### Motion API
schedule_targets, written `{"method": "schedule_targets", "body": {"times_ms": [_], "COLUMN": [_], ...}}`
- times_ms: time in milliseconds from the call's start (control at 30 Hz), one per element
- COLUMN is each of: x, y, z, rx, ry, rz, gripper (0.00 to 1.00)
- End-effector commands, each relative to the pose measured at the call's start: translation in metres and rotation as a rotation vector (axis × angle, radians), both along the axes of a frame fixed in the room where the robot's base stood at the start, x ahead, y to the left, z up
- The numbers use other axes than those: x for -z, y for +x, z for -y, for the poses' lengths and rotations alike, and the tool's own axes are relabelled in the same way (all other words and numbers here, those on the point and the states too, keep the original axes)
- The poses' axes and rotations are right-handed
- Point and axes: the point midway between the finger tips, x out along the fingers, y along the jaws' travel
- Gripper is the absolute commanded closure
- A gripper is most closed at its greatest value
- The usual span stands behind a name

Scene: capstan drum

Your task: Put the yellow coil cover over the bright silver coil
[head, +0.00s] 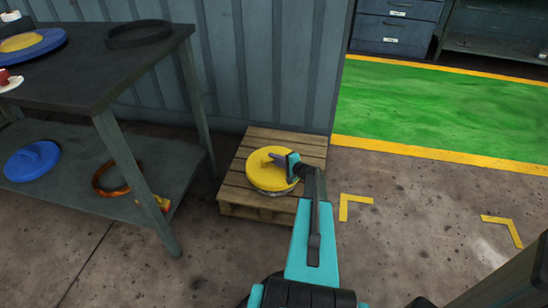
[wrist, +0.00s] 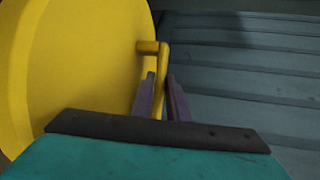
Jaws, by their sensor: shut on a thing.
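The yellow coil cover (head: 262,178) is a round lid with a bar handle; in the head view it is over the pallet. A thin silver edge of the bright coil (head: 271,193) shows below its front rim; the rest of the coil is hidden. I cannot tell whether the cover touches the coil. My gripper (head: 279,160) is shut on the cover's handle. In the wrist view, the fingers (wrist: 160,98) close around the yellow handle (wrist: 151,47), and the cover (wrist: 75,65) fills the left side.
The wooden pallet (head: 236,187) stands against the corrugated wall (head: 270,60). The workbench (head: 95,75) at left carries a dark ring (head: 139,33) on top. Its lower shelf holds a blue lid (head: 32,160) and a copper-coloured ring (head: 105,188). Floor to the right is clear.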

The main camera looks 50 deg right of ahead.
Motion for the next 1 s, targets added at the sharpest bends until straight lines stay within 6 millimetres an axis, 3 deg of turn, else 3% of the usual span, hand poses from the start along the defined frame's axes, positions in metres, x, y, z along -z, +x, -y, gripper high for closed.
{"method": "schedule_targets", "body": {"times_ms": [600, 1000], "x": [0.043, 0.055], "y": [0.001, 0.001], "z": [-0.001, -0.001], "rx": [-0.002, -0.002], "ry": [-0.001, -0.001], "rz": [0.001, 0.001], "gripper": [1.00, 1.00]}}
